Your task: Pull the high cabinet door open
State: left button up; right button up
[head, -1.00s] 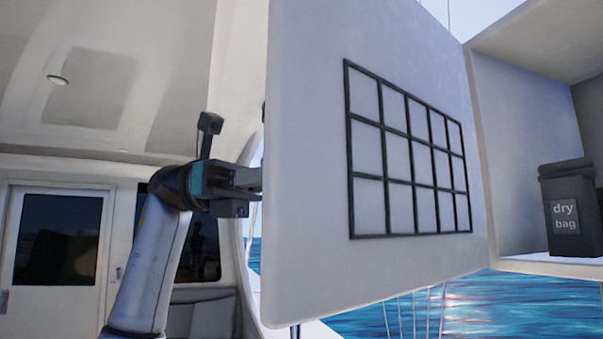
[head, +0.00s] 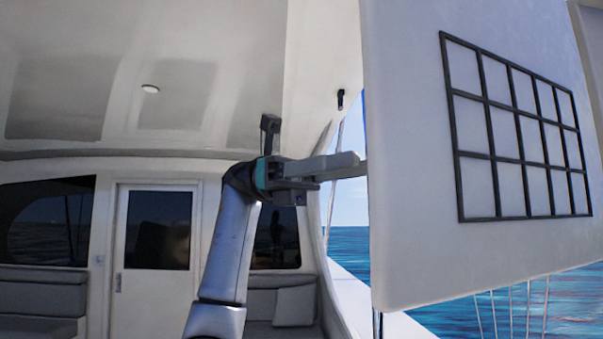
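The high cabinet door (head: 415,200) is a big pale panel on the right, swung open, with a black grid frame (head: 520,140) on the face toward me. My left gripper (head: 362,162) comes up from below on a silver arm, at the door's left edge. Its grey fingers point right and their tips meet or pass behind that edge, so I cannot tell whether they touch the door or are open or shut. The door's handle does not show. My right gripper is not in view.
A white cabin door (head: 155,245) with a dark window stands at the back left, beside grey seats (head: 40,300). A pale ceiling (head: 200,60) is overhead. Open water (head: 345,250) shows beyond the rail and under the cabinet door.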

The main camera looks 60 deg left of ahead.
pick_arm(q)
jog(key=s+a+p, duration=0.1)
jog(key=a+p, duration=0.1)
jog(key=a, duration=0.7)
jog(key=shift+s, duration=0.15)
